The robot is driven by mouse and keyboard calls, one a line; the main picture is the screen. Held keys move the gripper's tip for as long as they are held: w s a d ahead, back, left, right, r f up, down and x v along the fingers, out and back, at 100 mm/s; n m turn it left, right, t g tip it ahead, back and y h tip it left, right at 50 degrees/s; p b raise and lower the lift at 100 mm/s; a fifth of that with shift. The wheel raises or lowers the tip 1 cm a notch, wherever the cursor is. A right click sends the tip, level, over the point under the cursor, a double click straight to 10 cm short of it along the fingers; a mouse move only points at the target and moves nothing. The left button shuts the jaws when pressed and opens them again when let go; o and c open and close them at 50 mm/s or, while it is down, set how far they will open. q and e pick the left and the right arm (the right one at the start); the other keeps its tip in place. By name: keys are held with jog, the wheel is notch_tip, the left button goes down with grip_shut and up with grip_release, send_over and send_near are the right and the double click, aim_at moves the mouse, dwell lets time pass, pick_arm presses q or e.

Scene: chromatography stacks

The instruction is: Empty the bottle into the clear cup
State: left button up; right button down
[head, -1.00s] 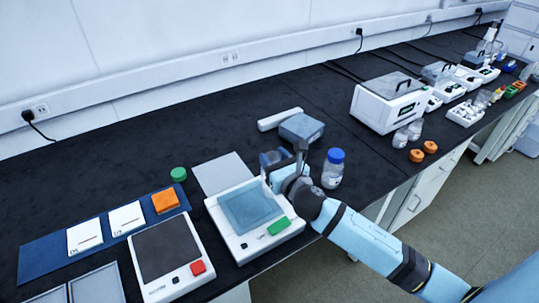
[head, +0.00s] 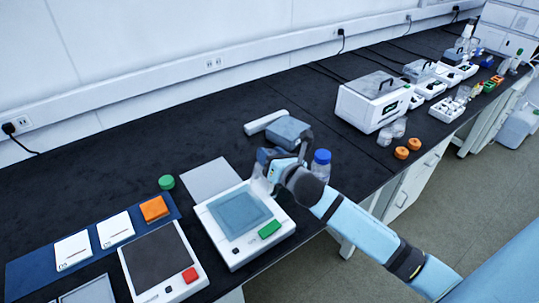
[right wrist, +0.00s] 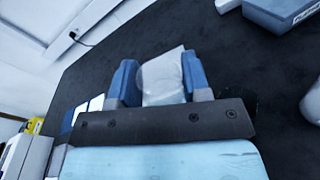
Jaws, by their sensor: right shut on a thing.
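My right gripper (head: 272,162) is shut on a pale, see-through vessel, seen between its two blue fingers in the right wrist view (right wrist: 163,80). I take this vessel to be the bottle, without a cap; its contents cannot be made out. In the head view the gripper is over the back right corner of the white device with a blue-grey plate (head: 240,213). A see-through shape (head: 262,187) shows just below the fingers; I cannot tell whether it is the held vessel or the clear cup. My left gripper is not in view.
A blue-capped bottle (head: 321,166) stands close right of the gripper. A grey box (head: 287,132) is behind it. A green cap (head: 166,182) lies left of a grey plate (head: 211,178). A dark-topped device (head: 157,262) is front left. The back left bench is clear.

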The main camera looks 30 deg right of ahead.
jog(key=shift+d+r, duration=0.1)
jog(key=shift+w+d+m+p, duration=0.1)
jog(key=shift+d+m+p, duration=0.15)
jog(key=shift+p, duration=0.25)
jog(key=shift+d+m, duration=0.2)
jog(key=shift+m, duration=0.05)
jog(key=shift+m+g+p, duration=0.3)
jog(key=shift+p, duration=0.3)
jog(key=shift+w+d+f+y, duration=0.1)
jog(key=shift+d+f+y, duration=0.05)
jog(key=shift+f+y, duration=0.2)
